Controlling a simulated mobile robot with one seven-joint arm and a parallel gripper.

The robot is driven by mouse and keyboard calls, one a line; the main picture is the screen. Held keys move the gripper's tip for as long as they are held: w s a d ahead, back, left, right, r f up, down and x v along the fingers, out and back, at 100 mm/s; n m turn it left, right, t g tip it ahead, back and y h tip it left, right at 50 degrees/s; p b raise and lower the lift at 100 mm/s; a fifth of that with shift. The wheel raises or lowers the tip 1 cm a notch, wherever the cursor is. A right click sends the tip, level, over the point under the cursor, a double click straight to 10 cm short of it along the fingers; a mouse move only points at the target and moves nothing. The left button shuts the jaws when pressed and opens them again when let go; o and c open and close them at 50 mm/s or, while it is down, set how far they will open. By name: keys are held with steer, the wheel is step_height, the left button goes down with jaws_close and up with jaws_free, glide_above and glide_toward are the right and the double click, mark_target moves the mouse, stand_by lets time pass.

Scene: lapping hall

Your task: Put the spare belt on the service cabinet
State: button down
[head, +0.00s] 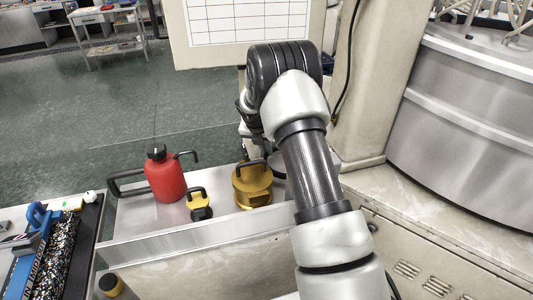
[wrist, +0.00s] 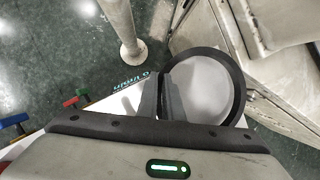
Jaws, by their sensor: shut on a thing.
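The spare belt appears in the wrist view as a black ring (wrist: 238,76). My gripper (wrist: 162,82) is shut on the ring's left side, with its two dark fingers close together there. A pale grey round area fills the ring; I cannot tell whether it is a disc or a surface behind. In the head view my arm hides the fingers and most of what they hold. A metal-topped cabinet (head: 135,228) with a black handle stands left of my arm; it appears to be the service cabinet, though no label shows.
On that top stand a red bottle (head: 165,182), a small yellow-and-black item (head: 199,205) and a brass canister (head: 252,187). Bare metal shows around them. A beige column (head: 372,85) and a large grey machine drum (head: 465,120) stand at right.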

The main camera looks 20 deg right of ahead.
steer(key=shift+f, duration=0.75)
steer(key=shift+f, duration=0.15)
steer(key=c, duration=1.9)
jaws_free()
